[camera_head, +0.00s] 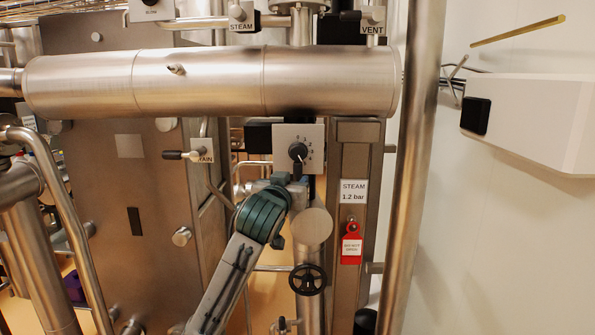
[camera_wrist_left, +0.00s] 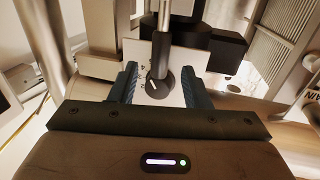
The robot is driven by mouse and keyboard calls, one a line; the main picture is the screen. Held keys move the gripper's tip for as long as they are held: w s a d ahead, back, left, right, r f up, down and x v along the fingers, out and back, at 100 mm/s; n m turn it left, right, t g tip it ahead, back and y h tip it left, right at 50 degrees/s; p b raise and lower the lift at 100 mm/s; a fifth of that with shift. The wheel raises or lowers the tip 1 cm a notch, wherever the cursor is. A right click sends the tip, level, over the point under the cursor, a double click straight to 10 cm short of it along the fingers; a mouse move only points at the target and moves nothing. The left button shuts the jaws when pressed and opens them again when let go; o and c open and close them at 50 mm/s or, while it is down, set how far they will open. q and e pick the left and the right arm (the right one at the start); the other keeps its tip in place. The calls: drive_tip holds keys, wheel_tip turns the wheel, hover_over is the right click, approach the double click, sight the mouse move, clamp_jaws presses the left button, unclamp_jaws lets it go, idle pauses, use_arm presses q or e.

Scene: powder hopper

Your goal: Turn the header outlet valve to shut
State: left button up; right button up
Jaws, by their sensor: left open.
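A square pale plate (camera_head: 283,136) with a round black rotary knob (camera_head: 298,151) and small markings around it sits just under the large horizontal steel header pipe (camera_head: 210,83). A dark handle hangs down from the knob. My left gripper (camera_head: 287,180) is just below the plate, its fingers partly hidden in the head view. In the left wrist view the jaws (camera_wrist_left: 158,92) are apart, with the black knob (camera_wrist_left: 155,84) and its shaft showing between them. I cannot tell whether the fingers touch it. My right gripper is not in view.
A small lever valve (camera_head: 185,155) with a partly covered label is left of the plate. A "STEAM 1.2 bar" sign (camera_head: 353,191) and a red tag (camera_head: 352,245) hang on the right post. A black handwheel (camera_head: 307,279) is below. A white box (camera_head: 530,115) is on the right wall.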

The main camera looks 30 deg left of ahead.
sight(296, 175)
use_arm(q)
drive_tip(key=p+x, duration=0.1)
drive_tip(key=x, duration=0.2)
drive_tip(key=shift+w+r, duration=0.15)
drive_tip(key=shift+w, duration=0.1)
drive_tip(key=shift+w+a, duration=0.2)
drive_tip(key=shift+w, duration=0.1)
clamp_jaws()
